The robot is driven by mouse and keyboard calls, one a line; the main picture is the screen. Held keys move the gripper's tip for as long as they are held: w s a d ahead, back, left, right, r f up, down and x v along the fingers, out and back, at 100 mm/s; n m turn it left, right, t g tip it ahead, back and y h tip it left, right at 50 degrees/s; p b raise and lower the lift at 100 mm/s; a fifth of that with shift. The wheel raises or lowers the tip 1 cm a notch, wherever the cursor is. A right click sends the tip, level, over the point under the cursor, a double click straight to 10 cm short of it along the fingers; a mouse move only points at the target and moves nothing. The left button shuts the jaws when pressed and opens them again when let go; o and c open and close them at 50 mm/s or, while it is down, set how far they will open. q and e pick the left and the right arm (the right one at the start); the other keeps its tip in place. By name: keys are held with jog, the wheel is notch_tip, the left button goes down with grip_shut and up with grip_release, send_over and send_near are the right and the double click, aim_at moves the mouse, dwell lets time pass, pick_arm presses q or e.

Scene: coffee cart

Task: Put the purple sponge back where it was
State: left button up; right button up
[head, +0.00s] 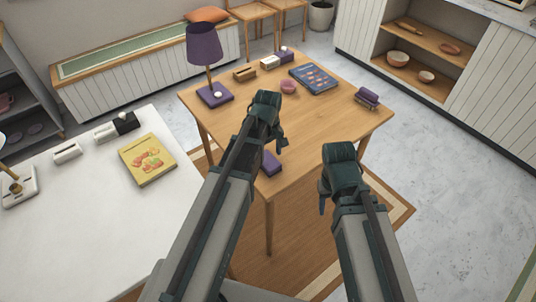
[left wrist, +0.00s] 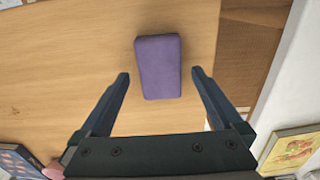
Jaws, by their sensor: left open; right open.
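The purple sponge (head: 271,163) lies on the wooden table (head: 330,125) near its front left edge. In the left wrist view the sponge (left wrist: 158,66) is a plain purple block lying flat, with bare table around it. My left gripper (head: 277,143) is open above the table; in the left wrist view its fingers (left wrist: 160,74) stand apart on either side of the sponge's near end, not visibly touching it. My left arm partly hides the sponge in the head view. My right gripper (head: 326,195) is open and empty, in front of the table's front edge.
A purple item (head: 368,97) sits at the table's right edge. A purple lamp (head: 205,45), a pink bowl (head: 288,86), a dark blue patterned board (head: 315,78) and small boxes (head: 245,73) stand toward the back. A white counter (head: 90,215) with a yellow book (head: 147,160) is at left.

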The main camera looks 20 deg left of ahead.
aim_at(268, 160)
pick_arm(q)
notch_tip(268, 160, up, 9)
jog(key=p, duration=0.8)
jog(key=s+d+m+y, duration=0.1)
jog(key=s+d+m, duration=0.9)
jog(key=s+m, duration=0.4)
jog(key=shift+s+d+r, duration=0.15)
jog(key=shift+d, duration=0.1)
